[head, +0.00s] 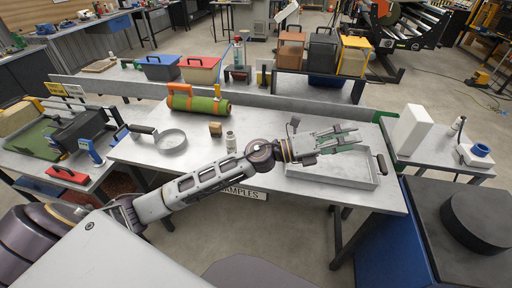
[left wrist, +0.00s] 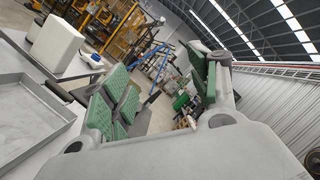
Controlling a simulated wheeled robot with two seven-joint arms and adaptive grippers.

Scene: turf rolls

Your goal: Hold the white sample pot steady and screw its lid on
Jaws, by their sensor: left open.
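A small whitish pot (head: 230,142) stands upright on the grey worktable (head: 190,170), just behind my left forearm. It is too small to tell whether a lid is on it, and I cannot make out a separate lid. My left gripper (head: 340,138) is open and empty, to the right of the pot and above the back of a shallow metal tray (head: 330,178). In the left wrist view, the green-padded fingers of the left gripper (left wrist: 163,92) are spread with nothing between them. My right gripper is not in view.
A tall white block (head: 411,130) stands on the right side table. Bare tabletop lies left of the tray.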

